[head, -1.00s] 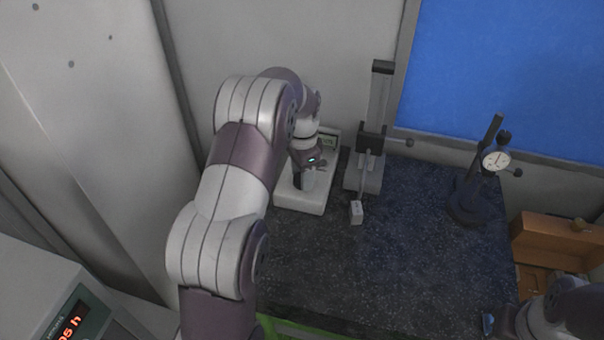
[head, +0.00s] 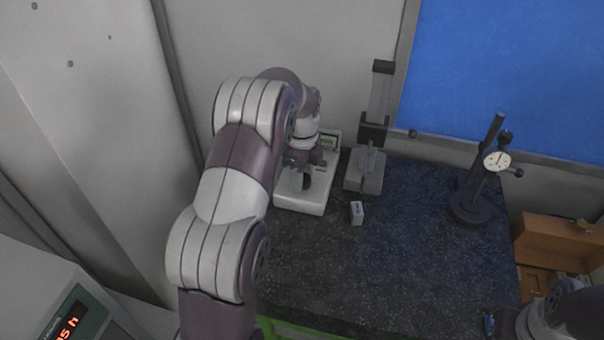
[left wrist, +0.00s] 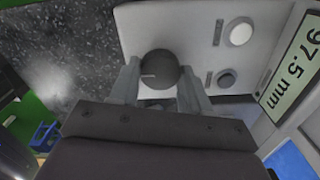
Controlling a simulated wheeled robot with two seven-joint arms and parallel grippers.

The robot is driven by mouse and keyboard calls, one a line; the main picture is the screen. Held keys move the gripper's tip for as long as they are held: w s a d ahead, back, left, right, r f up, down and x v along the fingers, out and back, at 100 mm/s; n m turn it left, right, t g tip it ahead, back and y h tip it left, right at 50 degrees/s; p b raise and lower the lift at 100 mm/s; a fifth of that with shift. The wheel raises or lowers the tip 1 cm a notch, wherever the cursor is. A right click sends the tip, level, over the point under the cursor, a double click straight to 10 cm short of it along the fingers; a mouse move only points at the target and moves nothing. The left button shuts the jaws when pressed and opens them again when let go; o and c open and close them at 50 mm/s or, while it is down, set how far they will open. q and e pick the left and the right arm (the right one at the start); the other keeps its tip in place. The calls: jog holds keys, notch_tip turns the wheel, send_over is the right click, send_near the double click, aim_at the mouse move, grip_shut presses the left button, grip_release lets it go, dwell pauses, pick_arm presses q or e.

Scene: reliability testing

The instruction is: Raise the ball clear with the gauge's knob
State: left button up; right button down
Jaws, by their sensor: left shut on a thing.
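My left gripper (head: 305,178) is shut on a dark round knob (left wrist: 160,68) on the white console (head: 312,203). In the left wrist view the fingers (left wrist: 158,82) press on both sides of the knob, which bears a light mark. The console display (left wrist: 290,83) reads 97.5 mm. Beside it stands the height gauge (head: 381,95), its dark carriage (head: 373,131) up on the column with a thin arm pointing forward. The ball is too small to make out. A small pale block (head: 357,212) stands in front, apart from the arm. My right gripper (head: 490,323) is partly cut off at bottom right.
A dial indicator (head: 495,160) on a dark stand is at right on the speckled dark plate (head: 400,260). An open wooden box (head: 556,240) lies at the right edge. The plate's middle is clear.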

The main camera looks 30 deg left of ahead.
pick_arm(q)
jog(key=m, duration=0.4)
jog(key=shift+m, duration=2.2)
jog(key=o, duration=1.1)
notch_tip(320, 180, up, 13)
jog(key=p, duration=0.9)
jog(key=shift+f+p, duration=0.2)
jog(key=shift+p, duration=0.2)
